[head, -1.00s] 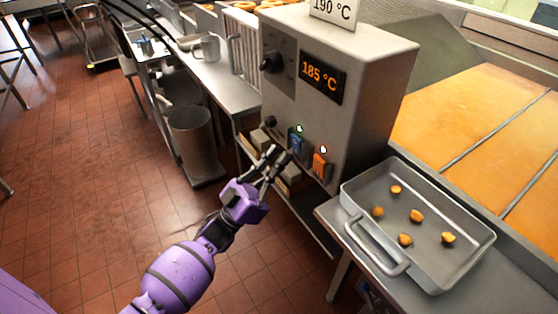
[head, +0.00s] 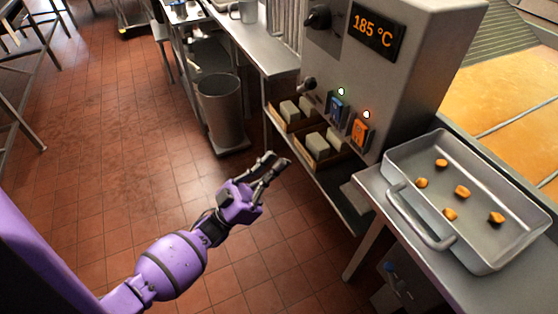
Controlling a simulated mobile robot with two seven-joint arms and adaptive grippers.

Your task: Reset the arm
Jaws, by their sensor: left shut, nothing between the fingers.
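My left arm is purple and comes in from the lower left. My left gripper (head: 272,168) is shut and empty, held over the tiled floor in front of the control box. The grey control box (head: 420,70) shows 185 °C on its display (head: 378,30). A blue switch (head: 338,108) and an orange switch (head: 360,132) sit low on its front, each with a small lit lamp above it. The gripper is apart from both switches. My right gripper is not in view.
A metal tray (head: 490,262) with several small orange-brown pieces stands on the steel counter at right. Boxes with pale blocks (head: 325,145) sit on a shelf below the control box. A metal bin (head: 220,105) stands on the floor. The red tiled floor (head: 110,170) at left is clear.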

